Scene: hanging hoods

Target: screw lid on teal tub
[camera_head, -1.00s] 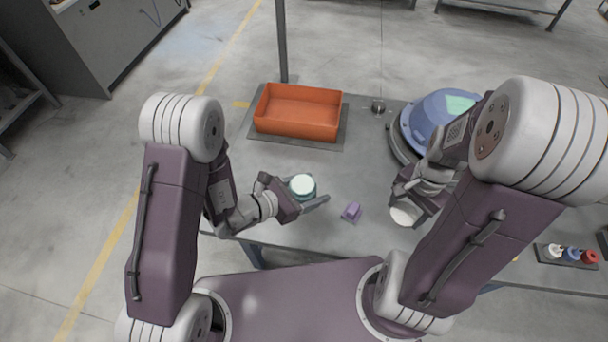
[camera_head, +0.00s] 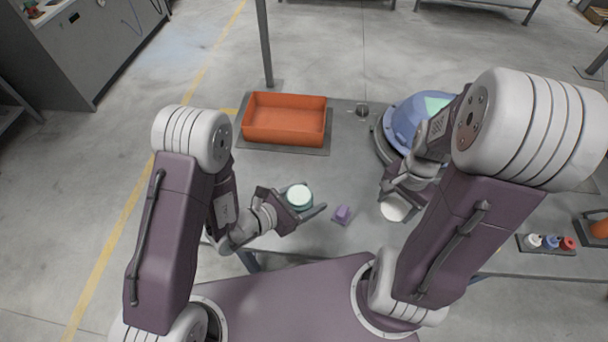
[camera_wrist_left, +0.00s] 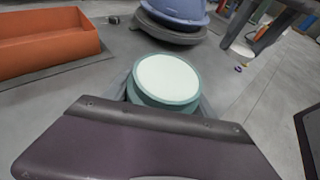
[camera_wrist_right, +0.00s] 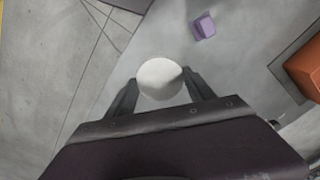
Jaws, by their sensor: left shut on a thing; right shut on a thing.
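The teal tub (camera_head: 299,197) stands upright at the middle left of the table, its top pale and round. It also shows in the left wrist view (camera_wrist_left: 164,84). My left gripper (camera_head: 304,208) is shut on the tub, with a finger on each side of it. The white lid (camera_head: 394,208) is in my right gripper (camera_head: 392,203), to the right of the tub and apart from it. In the right wrist view the lid (camera_wrist_right: 160,78) sits between the two fingertips, and the gripper is shut on it.
A small purple block (camera_head: 342,214) lies between the grippers. An orange bin (camera_head: 284,119) stands on a dark mat behind the tub. A blue dome (camera_head: 410,116) is at the back right. Small white, blue and red bottles (camera_head: 549,242) stand at the far right.

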